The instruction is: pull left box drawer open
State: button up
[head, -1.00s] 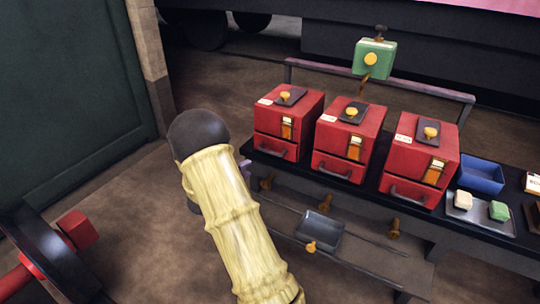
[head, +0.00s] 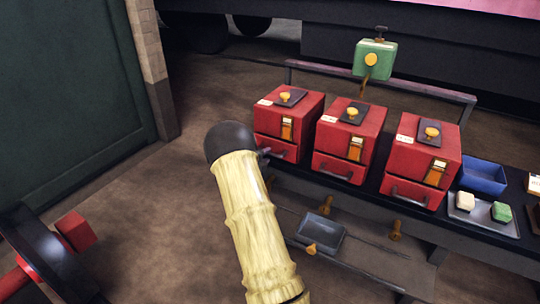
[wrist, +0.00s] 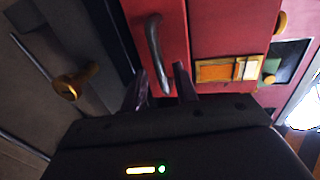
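The left red box (head: 300,112) stands at the left end of the dark bench. Its drawer (head: 268,143) is the lower red front and looks shut. My arm reaches up to the drawer in the head view, and the dark wrist hides most of my gripper there. In the wrist view my gripper (wrist: 160,75) is open, with two dark fingers pointing at the red drawer front (wrist: 175,30). The grey bar handle (wrist: 154,45) of the drawer shows between the fingertips. I cannot tell whether the fingers touch it.
Two similar red boxes, the middle one (head: 348,135) and the right one (head: 420,155), stand close beside it. A blue bin (head: 483,177) is farther right. A grey tray (head: 320,235) lies on the lower shelf.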

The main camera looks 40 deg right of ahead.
aim_at(270, 153)
jog(key=shift+x, duration=1.95)
